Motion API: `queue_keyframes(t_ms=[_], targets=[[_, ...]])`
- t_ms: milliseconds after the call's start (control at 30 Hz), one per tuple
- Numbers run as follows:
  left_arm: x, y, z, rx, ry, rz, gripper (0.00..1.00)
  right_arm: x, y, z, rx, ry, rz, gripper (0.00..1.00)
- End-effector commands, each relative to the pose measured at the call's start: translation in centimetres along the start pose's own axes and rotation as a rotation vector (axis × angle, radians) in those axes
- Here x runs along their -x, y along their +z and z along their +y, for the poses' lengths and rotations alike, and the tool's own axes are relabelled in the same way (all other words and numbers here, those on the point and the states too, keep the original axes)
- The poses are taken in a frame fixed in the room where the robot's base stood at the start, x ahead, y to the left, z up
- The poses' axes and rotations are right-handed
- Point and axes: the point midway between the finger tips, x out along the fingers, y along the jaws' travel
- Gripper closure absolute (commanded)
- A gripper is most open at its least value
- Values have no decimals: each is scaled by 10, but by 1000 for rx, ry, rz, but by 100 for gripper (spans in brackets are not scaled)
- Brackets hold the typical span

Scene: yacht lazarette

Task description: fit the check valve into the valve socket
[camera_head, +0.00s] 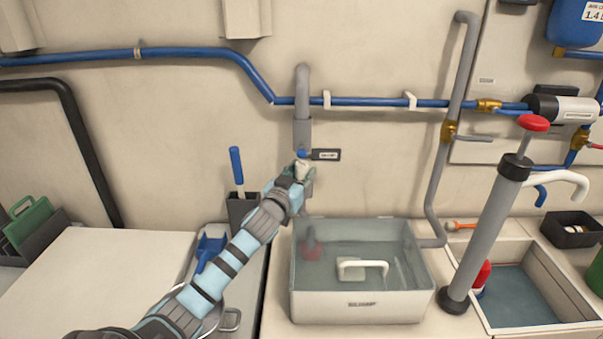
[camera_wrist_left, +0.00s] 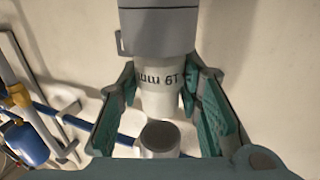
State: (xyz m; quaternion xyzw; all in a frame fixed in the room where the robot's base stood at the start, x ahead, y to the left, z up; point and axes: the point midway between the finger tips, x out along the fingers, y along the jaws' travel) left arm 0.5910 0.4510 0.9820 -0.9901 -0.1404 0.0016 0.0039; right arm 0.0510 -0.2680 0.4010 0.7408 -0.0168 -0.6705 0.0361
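The check valve (camera_wrist_left: 160,85) is a white body marked "19 mm", upside down in the left wrist view, with a dark round grey face at one end. In the head view its white part (camera_head: 302,165) shows small below a blue piece, mostly covered by my gripper. My left gripper (camera_wrist_left: 160,88) is shut on it, one teal finger on each side. In the head view the gripper (camera_head: 303,175) is close under the valve socket (camera_head: 302,134), the wide grey end of a wall pipe. How far the valve sits in the socket cannot be told. My right gripper is not in view.
A small label plate (camera_head: 326,155) sits right of the valve. A blue pipe (camera_head: 370,102) runs along the wall. A hand pump (camera_head: 490,225) stands to the right. A pale worktop (camera_head: 105,270) lies clear at left.

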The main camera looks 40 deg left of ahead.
Motion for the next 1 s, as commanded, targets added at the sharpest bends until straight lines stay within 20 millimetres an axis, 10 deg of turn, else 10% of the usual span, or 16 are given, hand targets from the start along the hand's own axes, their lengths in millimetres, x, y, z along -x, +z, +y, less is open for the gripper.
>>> queue_keyframes(t_ms=[467,1000], targets=[[6,0,-1,-2,0,-1,46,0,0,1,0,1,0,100],[119,0,0,-3,1,-1,46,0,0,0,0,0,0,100]])
